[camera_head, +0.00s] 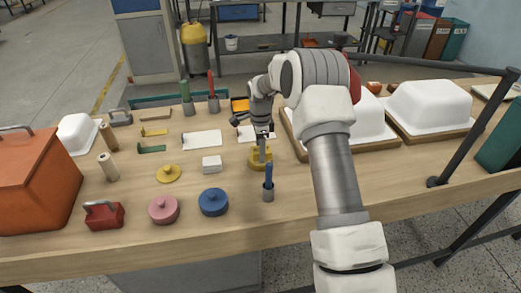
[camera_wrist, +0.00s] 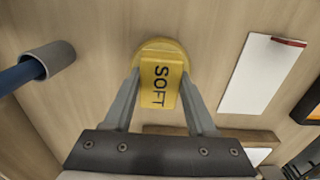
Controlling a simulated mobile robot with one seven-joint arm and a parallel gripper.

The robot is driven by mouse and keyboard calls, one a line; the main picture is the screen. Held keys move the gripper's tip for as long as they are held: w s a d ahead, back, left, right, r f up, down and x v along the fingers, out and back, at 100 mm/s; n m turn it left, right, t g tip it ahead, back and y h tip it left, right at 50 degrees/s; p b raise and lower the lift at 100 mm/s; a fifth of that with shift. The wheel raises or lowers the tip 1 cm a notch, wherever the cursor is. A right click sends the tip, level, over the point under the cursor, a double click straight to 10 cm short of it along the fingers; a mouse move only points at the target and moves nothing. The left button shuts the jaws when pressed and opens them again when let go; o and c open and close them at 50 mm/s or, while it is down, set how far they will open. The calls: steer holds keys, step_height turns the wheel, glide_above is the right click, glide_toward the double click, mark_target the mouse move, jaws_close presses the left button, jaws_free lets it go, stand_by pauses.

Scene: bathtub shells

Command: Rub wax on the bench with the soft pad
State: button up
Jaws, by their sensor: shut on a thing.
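The soft pad (camera_wrist: 161,84) is yellow and round, with a yellow block handle marked SOFT. In the wrist view my gripper (camera_wrist: 161,92) has its two fingers on either side of this handle, shut on it. The pad is over the bench (camera_wrist: 100,70), and I cannot tell whether it touches the wood. In the head view the yellow pad (camera_head: 260,157) is near the middle of the wooden bench (camera_head: 240,225), below my gripper (camera_head: 262,148). My arm hides part of the bench to the right.
A blue-handled tool in a grey holder (camera_head: 268,184) stands close in front of the pad. A white block (camera_head: 212,165), blue (camera_head: 213,202) and pink (camera_head: 163,209) round pads lie to the left. White tub shells (camera_head: 430,106) stand at right. An orange box (camera_head: 35,180) is far left.

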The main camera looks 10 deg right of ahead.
steer(key=shift+r+p, duration=1.75)
steer(key=shift+r, duration=1.65)
